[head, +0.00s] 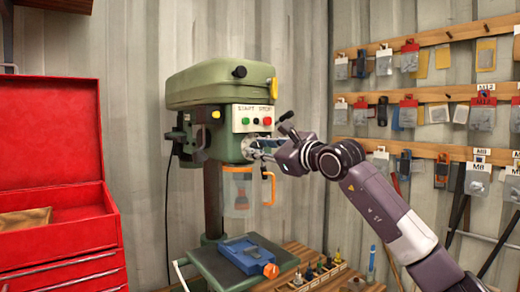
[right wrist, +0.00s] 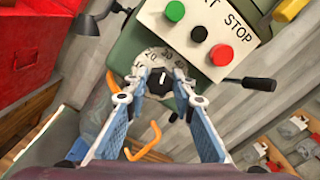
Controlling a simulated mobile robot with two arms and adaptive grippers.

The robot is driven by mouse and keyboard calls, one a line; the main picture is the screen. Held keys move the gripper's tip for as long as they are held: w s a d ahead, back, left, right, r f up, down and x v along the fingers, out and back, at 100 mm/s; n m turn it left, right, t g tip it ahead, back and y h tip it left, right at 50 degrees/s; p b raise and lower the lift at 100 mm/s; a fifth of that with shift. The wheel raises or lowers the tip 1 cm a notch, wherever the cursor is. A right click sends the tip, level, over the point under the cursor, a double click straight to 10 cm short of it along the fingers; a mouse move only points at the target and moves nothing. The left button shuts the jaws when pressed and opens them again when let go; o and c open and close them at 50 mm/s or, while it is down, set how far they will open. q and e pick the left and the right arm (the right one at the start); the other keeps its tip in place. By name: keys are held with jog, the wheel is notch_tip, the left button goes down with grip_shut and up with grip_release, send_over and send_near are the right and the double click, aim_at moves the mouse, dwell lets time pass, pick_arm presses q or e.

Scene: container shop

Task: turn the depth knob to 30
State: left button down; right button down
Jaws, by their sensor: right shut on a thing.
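The depth knob (right wrist: 162,84) is a small black knob with a white pointer mark, on a pale round dial (right wrist: 152,57) on the front of the green drill press (head: 220,88). Numbers around 20 to 40 show on the dial. The white mark points up toward the numbers near 30, but its exact reading is too small to tell. My right gripper (right wrist: 161,78) is shut on the knob, one blue finger on each side of it. In the head view the right gripper (head: 262,148) reaches the dial from the right and hides the knob. My left gripper is not in view.
A panel with start and stop buttons (head: 254,117) sits just above the dial. A black-knobbed lever (right wrist: 258,84) is to its right. A blue vise (head: 246,254) stands on the press table.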

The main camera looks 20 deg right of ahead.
jog(key=shift+f, duration=0.3)
jog(key=c, duration=1.9)
grip_release()
jog(key=v, duration=1.2)
jog(key=shift+w+a+r, duration=0.1)
